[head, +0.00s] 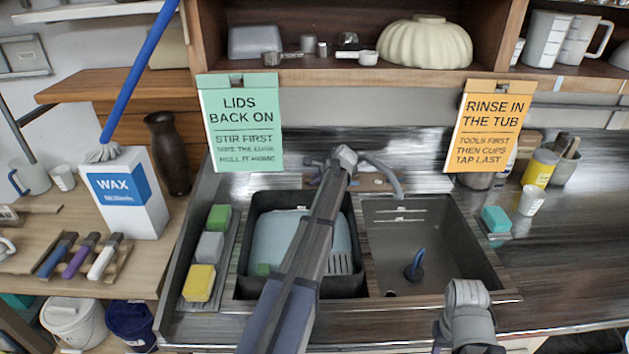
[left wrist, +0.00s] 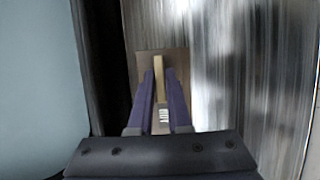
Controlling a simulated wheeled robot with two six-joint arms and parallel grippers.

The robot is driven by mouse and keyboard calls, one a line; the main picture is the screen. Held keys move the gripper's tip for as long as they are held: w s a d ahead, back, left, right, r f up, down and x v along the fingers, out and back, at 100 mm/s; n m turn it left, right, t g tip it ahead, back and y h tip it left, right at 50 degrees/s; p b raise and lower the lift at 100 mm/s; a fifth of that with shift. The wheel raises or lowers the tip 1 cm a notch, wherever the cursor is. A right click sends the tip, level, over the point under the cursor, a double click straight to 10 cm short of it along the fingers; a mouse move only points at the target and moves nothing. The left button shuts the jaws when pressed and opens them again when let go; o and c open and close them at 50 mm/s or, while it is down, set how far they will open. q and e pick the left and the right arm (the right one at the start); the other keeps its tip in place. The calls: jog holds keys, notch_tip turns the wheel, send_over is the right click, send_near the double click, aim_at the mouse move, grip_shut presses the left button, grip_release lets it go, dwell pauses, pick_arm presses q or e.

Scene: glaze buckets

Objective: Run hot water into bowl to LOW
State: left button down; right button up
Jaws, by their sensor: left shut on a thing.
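A dark square bowl (head: 357,284) sits in the left basin, with a pale blue surface inside. My left arm hides part of it, and I cannot read a LOW mark. A grey tap spout (head: 391,177) is behind the sink, curving towards the right basin; I see no clear stream. My left arm reaches across the bowl to the tap. In the left wrist view, my left gripper (left wrist: 160,88) is shut on a thin tan lever (left wrist: 160,72) above a brown plate. A small white label shows between its fingers.
The right basin (head: 420,235) holds a small dark blue item. Green, grey and yellow sponges (head: 199,283) line the left rim. Two signs hang behind the sink, green (head: 241,120) and orange (head: 490,122). A teal block (head: 496,219) and cup stand at right.

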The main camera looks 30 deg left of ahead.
pick_arm(q)
jog(key=shift+r+n, duration=0.1)
jog(key=shift+n, duration=0.2)
jog(key=shift+w+r+n+g+h+p, duration=0.1)
jog(key=shift+n+g+h+p, duration=0.25)
jog(key=shift+n+p, duration=0.55)
jog(key=n+h+p, duration=0.1)
jog(key=n, duration=0.2)
jog(key=shift+a+n+g, duration=0.15)
jog(key=shift+n+g, duration=0.15)
jog(key=shift+g, duration=0.05)
jog(key=n+h+p, duration=0.1)
jog(key=n, duration=0.2)
jog(key=shift+n+h+p, duration=0.4)
jog(key=shift+n+h, duration=0.25)
jog(key=shift+n, duration=0.45)
jog(key=c, duration=0.9)
grip_release()
jog(key=shift+o, duration=0.2)
